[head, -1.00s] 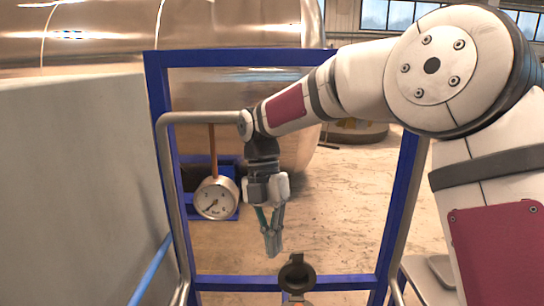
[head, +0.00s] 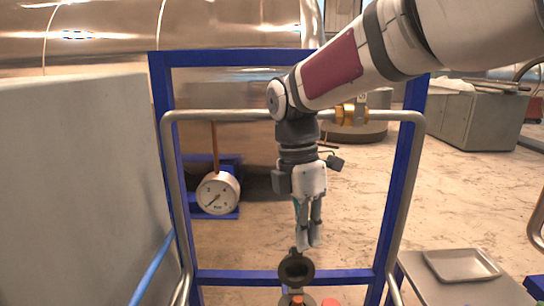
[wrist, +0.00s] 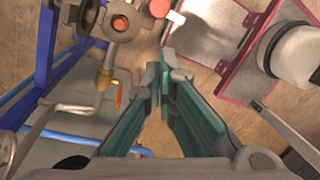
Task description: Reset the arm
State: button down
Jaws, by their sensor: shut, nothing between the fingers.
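My gripper (head: 308,240) hangs from my bent arm in the middle of the head view, pointing down. Its fingers are together with nothing between them. In the head view it appears just above a dark open ring-shaped fitting (head: 296,268); I cannot tell the distance between them.
A blue frame (head: 160,120) with a grey tube rail (head: 350,117) surrounds the arm. A pressure gauge (head: 217,193) stands behind at left. A grey wall (head: 80,190) fills the left. A shallow tray (head: 461,265) lies at lower right. A valve body (wrist: 121,22) shows in the wrist view.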

jog(key=s+d+r+m+t, duration=0.1)
jog(key=s+d+m+t, duration=0.2)
jog(key=s+d+m, duration=0.3)
jog(key=s+d+m+t+y, duration=0.1)
jog(key=s+d+m+t, duration=0.2)
jog(key=s+d+m, duration=0.4)
jog(key=s+m, duration=0.4)
jog(key=m, duration=0.6)
jog(key=shift+s+r, duration=0.3)
jog(key=shift+r, duration=0.1)
